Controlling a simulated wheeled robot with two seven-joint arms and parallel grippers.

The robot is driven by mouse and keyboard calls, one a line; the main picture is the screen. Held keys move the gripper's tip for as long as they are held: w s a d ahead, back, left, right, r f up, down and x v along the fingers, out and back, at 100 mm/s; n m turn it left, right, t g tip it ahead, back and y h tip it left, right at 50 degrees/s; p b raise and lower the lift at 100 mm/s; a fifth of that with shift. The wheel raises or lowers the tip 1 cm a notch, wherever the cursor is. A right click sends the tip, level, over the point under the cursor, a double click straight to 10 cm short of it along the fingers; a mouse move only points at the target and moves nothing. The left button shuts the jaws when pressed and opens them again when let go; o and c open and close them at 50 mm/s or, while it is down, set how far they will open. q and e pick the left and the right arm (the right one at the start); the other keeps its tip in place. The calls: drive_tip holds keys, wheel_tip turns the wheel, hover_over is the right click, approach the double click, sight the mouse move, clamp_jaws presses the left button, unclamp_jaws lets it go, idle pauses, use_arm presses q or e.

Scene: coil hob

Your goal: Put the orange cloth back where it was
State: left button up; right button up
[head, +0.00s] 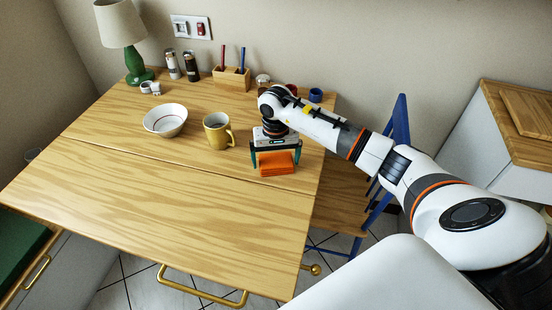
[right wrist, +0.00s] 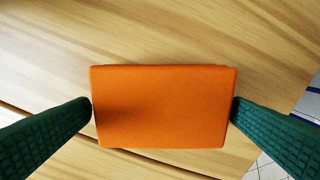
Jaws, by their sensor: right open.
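The orange cloth (head: 277,164) is a folded rectangular block lying on the wooden table (head: 150,215), near its right edge. My right gripper (head: 275,158) is above and around the cloth, pointing down. In the right wrist view the cloth (right wrist: 162,106) lies between the two green fingers, one at its left end and one at its right end. The fingers are open about as wide as the cloth, and I cannot tell whether they touch it. My left gripper is not in view.
A yellow mug (head: 217,131) and a white bowl (head: 165,120) stand left of my right gripper. A pencil holder (head: 231,78), shakers (head: 191,66) and a green lamp (head: 122,30) stand at the back. A blue chair (head: 398,125) is at the right. The table's front is clear.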

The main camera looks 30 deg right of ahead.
sight(277, 161)
wheel_tip(277, 161, up, 11)
drive_tip(key=shift+r+b, duration=0.2)
drive_tip(key=shift+b, duration=0.2)
drive_tip(key=shift+d, duration=0.1)
idle(0.3)
